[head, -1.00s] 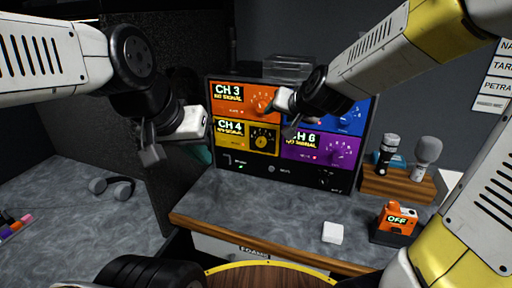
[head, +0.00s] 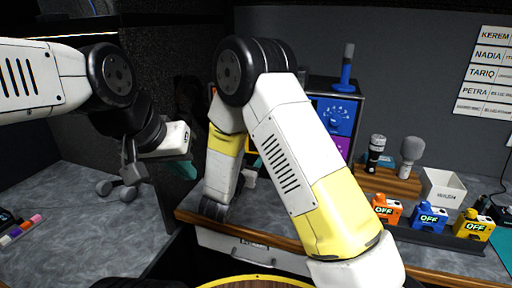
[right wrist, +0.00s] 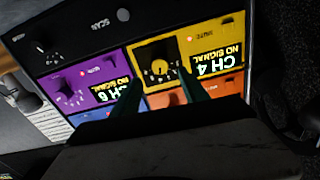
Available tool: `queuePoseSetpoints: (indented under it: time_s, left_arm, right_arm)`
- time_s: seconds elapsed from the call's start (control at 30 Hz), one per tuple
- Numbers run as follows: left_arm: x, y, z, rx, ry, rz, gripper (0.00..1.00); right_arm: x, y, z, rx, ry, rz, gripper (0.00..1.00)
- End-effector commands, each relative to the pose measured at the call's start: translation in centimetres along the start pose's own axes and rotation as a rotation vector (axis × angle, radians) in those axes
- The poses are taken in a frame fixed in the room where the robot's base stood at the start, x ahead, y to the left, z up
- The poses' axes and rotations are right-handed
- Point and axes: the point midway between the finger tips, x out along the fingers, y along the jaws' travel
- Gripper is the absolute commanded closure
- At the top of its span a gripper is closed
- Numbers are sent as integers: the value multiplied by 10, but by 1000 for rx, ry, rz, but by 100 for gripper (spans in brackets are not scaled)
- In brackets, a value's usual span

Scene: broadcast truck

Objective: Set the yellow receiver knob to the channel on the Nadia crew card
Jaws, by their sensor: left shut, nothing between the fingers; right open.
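The yellow receiver panel, lit "CH 4 NO SIGNAL" (right wrist: 217,60), shows upside down in the right wrist view. Its round yellow knob (right wrist: 160,67) sits in a dark dial. My right gripper (right wrist: 160,77) is open, one finger on each side of the knob in the picture; I cannot tell whether they touch it. In the head view my right arm hides the yellow panel and the right gripper. The Nadia crew card (head: 489,54) is on the wall at the right; its channel text is cut off by the frame edge. My left gripper (head: 130,172) is shut and empty, left of the receivers.
Around it are the purple CH 6 panel (right wrist: 87,85), an orange panel (right wrist: 165,98) and the blue panel (head: 336,117). Microphones stand on a wooden block (head: 389,181). Orange (head: 386,208), blue (head: 430,216) and yellow (head: 473,226) packs read OFF. A white box (head: 443,187) stands behind them.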

Motion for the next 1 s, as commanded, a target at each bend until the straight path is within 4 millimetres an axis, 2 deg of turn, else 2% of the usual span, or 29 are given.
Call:
queuePoseSetpoints:
  time_s: [0.2,0.4,0.53,0.8,1.0]
  left_arm:
    - [0,0,0,0,0,0,100]
    - [0,0,0,0,0,0,100]
    - [0,0,0,0,0,0,100]
    - [0,0,0,0,0,0,100]
    - [0,0,0,0,0,0,100]
  right_arm:
    - [36,2,0,2,0,4,48]
    - [62,1,0,1,-1,0,48]
    - [70,1,0,1,-2,0,48]
    - [72,1,0,1,-2,-1,48]
    - [71,0,0,1,-2,-1,87]
